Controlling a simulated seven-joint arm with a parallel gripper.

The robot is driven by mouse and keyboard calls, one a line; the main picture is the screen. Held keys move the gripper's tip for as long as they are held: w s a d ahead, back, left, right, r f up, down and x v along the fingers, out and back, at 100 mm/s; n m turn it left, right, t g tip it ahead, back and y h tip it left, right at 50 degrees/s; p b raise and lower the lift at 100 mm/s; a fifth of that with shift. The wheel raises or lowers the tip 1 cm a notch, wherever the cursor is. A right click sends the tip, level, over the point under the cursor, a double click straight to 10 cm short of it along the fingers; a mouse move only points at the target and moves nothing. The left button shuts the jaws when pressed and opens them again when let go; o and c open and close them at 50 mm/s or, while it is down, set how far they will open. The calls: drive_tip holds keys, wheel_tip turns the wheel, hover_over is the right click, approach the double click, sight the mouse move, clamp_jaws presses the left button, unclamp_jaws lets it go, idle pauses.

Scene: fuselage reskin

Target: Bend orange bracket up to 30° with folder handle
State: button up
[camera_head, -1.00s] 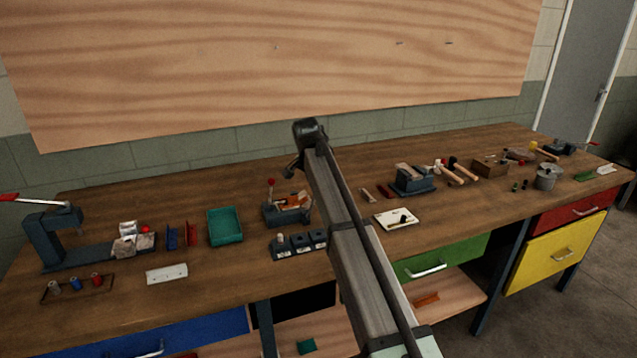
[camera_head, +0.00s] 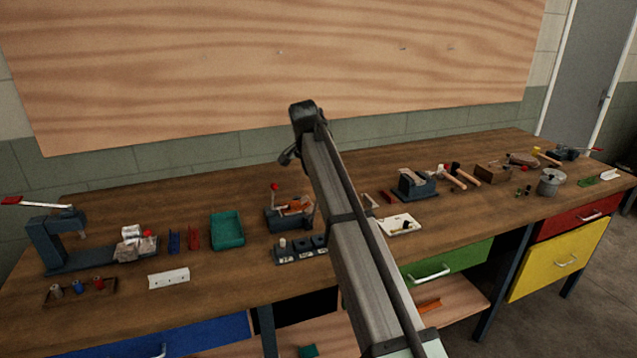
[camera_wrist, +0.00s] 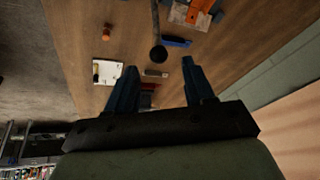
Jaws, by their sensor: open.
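The orange bracket (camera_head: 297,205) sits on a dark bench-mounted folder (camera_head: 275,220), partly behind my arm. The folder's handle carries a red knob (camera_head: 275,187) and stands up at its left. In the wrist view an orange piece (camera_wrist: 200,12), which looks like the bracket, lies at the top edge. A rod with a dark round end (camera_wrist: 158,53), possibly the folder handle, points toward my gripper (camera_wrist: 160,70). My gripper is open, with nothing seen between its fingers. The bracket's bend angle is too small to tell.
A teal tray (camera_head: 227,230) stands left of the folder, and a dark block with several sockets (camera_head: 300,250) sits in front. A wall (camera_head: 230,145) stands behind the bench.

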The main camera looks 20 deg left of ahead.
drive_tip(key=v, duration=0.6)
drive_tip(key=shift+r, duration=0.3)
drive_tip(key=shift+s, duration=0.1)
